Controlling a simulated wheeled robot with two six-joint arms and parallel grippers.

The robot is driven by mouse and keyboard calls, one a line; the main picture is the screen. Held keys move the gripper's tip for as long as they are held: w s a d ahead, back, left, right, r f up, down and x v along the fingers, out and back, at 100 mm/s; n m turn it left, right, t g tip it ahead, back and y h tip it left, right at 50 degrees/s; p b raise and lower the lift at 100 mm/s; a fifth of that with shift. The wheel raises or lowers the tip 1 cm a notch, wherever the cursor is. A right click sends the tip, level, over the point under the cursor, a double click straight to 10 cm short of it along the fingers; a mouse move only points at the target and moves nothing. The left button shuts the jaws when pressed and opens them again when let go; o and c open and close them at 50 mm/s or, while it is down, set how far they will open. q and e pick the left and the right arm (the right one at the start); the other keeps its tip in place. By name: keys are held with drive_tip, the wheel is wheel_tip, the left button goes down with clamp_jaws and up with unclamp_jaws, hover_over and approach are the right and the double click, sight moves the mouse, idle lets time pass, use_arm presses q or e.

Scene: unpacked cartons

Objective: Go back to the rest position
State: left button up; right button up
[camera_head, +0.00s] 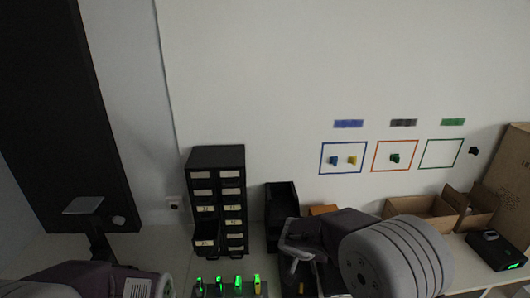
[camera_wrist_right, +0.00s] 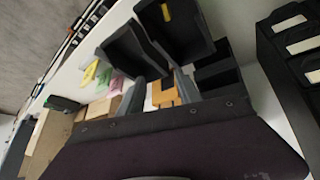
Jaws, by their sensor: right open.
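My right arm comes in at the bottom right of the head view. Its gripper (camera_head: 290,252) is held low over the bench, in front of a black open bin (camera_head: 282,197). In the right wrist view the gripper (camera_wrist_right: 160,78) has its grey fingers apart. An orange-brown piece (camera_wrist_right: 163,95) shows beyond the gap, and I see nothing held. My left arm shows only as a dark link at the bottom left of the head view; its gripper is out of frame.
A black drawer cabinet (camera_head: 217,190) has one lower drawer pulled out. Open cartons (camera_head: 424,212) and a black box with a green light (camera_head: 495,250) stand at right. A row of green-lit devices (camera_head: 228,287) sits in front. Coloured outlines (camera_head: 343,145) mark the wall.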

drive_tip(key=s+d+f+m+g+y, duration=0.1)
drive_tip(key=s+d+f+m+g, duration=0.15)
drive_tip(key=s+d, duration=0.6)
drive_tip(key=s+a+f+n+g+y, duration=0.2)
drive_tip(key=s+a+n, duration=0.4)
drive_tip(key=s, duration=0.5)
drive_tip(key=shift+f+n+y, duration=0.35)
drive_tip(key=shift+y, duration=0.15)
drive_tip(key=shift+a, duration=0.1)
